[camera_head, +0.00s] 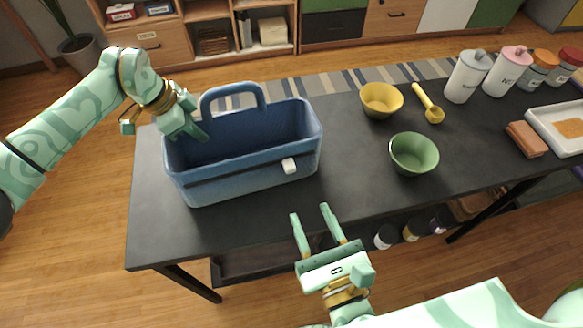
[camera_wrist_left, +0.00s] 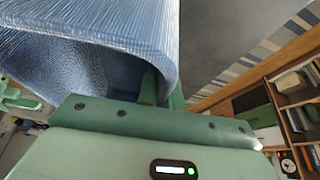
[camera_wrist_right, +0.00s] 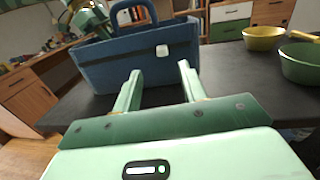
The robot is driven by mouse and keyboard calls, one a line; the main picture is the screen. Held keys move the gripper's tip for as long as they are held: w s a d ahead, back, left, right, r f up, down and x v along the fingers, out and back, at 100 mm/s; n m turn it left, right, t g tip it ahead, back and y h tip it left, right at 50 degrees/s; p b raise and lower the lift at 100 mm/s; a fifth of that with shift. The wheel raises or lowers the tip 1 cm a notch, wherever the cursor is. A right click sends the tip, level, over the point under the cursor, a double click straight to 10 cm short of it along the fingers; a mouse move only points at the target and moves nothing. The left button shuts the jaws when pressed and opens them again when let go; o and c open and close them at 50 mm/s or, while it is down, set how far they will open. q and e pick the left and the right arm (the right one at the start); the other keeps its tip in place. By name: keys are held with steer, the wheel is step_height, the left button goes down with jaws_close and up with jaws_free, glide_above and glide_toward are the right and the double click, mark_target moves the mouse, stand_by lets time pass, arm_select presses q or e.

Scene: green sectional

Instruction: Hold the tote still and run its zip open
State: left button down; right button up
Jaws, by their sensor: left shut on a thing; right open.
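The blue tote (camera_head: 225,178) stands upright on the left part of the dark table, its top open and its handle up at the back. A dark zip line (camera_head: 235,167) runs along its front face. The white zip pull (camera_head: 289,165) sits near the right end of that line; it also shows in the right wrist view (camera_wrist_right: 162,50). My left gripper (camera_head: 196,133) is shut on the tote's left rim, which fills the left wrist view (camera_wrist_left: 120,35).
A yellow bowl (camera_head: 381,99), a green bowl (camera_head: 413,153) and a yellow scoop (camera_head: 430,106) are right of the tote. Several canisters (camera_head: 468,76) and a white tray (camera_head: 560,128) stand further right. The table (camera_head: 290,215) is clear before the tote.

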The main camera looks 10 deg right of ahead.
mark_target(291, 171)
steer(key=shift+m, duration=0.3)
steer(key=w, duration=0.8)
steer(key=w+a, duration=0.1)
steer(key=w, duration=0.3)
steer(key=shift+a+f, duration=0.1)
steer(key=shift+f, duration=0.2)
